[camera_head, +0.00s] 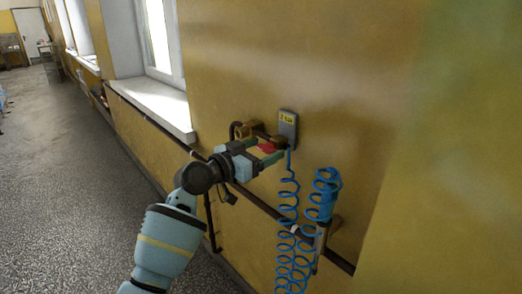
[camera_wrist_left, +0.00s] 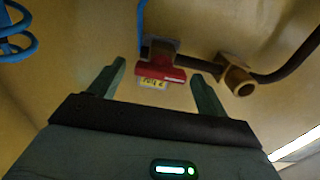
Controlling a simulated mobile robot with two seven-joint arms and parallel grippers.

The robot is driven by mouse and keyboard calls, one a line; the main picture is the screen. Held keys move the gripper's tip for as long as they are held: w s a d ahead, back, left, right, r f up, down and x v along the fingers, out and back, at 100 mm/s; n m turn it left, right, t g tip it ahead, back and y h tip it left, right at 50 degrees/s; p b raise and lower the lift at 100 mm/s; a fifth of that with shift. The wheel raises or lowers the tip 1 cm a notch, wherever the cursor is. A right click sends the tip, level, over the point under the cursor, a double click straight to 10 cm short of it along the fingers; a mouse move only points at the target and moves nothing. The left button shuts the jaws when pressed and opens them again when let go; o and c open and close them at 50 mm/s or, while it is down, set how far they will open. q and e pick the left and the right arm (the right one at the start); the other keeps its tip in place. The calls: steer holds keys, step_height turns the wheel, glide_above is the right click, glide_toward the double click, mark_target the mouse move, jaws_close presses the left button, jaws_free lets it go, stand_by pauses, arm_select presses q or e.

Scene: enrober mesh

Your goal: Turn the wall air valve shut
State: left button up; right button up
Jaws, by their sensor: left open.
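The wall air valve has a red handle (camera_head: 267,147), seen beside brass fittings (camera_head: 249,130) on the yellow wall. In the left wrist view the red handle (camera_wrist_left: 160,72) carries a small yellow label and lies ahead of and between my fingertips. My left gripper (camera_head: 268,156) is open at the valve, and its fingers partly hide the handle in the head view. In the left wrist view the open left gripper (camera_wrist_left: 160,75) has a finger on each side of the handle, with gaps visible. I cannot tell whether either finger touches it. My right gripper is not in view.
A grey sign plate (camera_head: 288,128) with a yellow label is on the wall above. A dark pipe (camera_head: 262,205) runs along the wall. The floor (camera_head: 70,190) at left is clear.

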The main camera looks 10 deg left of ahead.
arm_select(q)
steer(key=shift+c, duration=0.2)
steer(key=c, duration=0.9)
steer(key=shift+c, duration=0.2)
